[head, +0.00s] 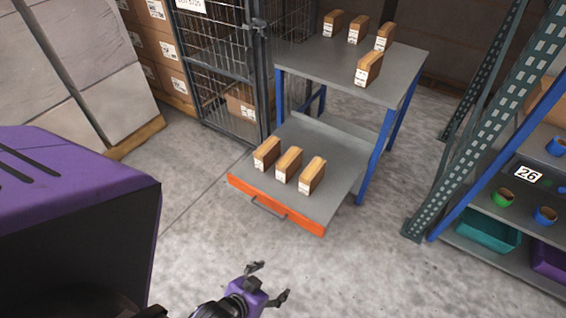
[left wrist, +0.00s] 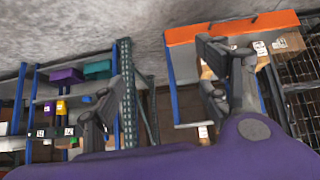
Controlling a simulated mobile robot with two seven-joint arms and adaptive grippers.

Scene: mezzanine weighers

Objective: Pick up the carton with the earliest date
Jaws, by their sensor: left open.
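Small brown cartons with white labels on their front ends stand on a grey table with blue legs. Three are in a row on its pulled-out lower shelf (head: 240,181): a left carton (head: 267,153), a middle carton (head: 287,164) and a right carton (head: 312,174). Several more stand on the tabletop (head: 315,62), one carton (head: 369,68) nearer than the others. The label dates are too small to read. My left gripper (head: 269,281) is open and empty, over the floor in front of the shelf, apart from every carton. My right gripper is out of view.
The shelf has an orange front edge, also in the left wrist view (left wrist: 180,36), and a handle (head: 268,208). A wire cage (head: 213,60) stands left of the table. A rack (head: 507,222) with bins is on the right. The floor in front is clear.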

